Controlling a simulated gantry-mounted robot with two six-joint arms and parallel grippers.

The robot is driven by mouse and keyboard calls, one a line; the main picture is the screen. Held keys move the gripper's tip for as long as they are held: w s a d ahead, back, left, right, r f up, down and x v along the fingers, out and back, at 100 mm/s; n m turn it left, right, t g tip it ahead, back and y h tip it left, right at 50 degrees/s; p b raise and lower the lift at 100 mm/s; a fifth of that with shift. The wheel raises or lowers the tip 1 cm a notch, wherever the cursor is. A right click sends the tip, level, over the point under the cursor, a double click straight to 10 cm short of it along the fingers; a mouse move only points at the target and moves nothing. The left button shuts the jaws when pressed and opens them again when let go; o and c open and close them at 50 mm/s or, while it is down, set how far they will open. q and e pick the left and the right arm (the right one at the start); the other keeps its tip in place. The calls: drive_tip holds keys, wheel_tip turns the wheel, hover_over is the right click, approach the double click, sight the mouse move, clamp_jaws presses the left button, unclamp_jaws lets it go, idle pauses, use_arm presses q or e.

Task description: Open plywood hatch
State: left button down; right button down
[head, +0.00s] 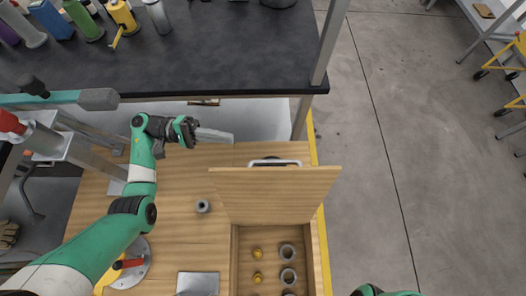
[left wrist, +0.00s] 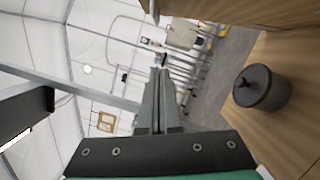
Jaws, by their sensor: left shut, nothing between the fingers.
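The plywood hatch (head: 275,192) stands raised and tilted at the far side of a compartment in the wooden worktop. Its white bar handle (head: 274,163) runs along its upper edge. My left gripper (head: 229,137) is to the left of the hatch and beyond it, apart from the handle. In the left wrist view the left fingers (left wrist: 159,76) are pressed together with nothing between them. A wooden panel (left wrist: 245,9) crosses the top right there; I cannot tell whether it is the hatch. My right gripper is out of view; only a bit of green arm shows at the bottom edge.
The open compartment (head: 233,262) holds yellow pieces (head: 257,253) and grey rings (head: 287,252). A small grey cylinder (head: 203,206) stands on the worktop (head: 180,230). A dark bench (head: 220,50) with bottles lies beyond. A dark knobbed cylinder (left wrist: 262,88) shows in the left wrist view.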

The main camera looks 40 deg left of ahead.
use_arm(q)
drive_tip(key=w+d+r+p, duration=0.1)
drive_tip(key=d+r+p, duration=0.1)
drive_tip(key=d, duration=0.9)
drive_tip(key=shift+d+r+p, duration=0.2)
drive_tip(key=shift+r+p, duration=0.2)
drive_tip(key=shift+r, duration=0.05)
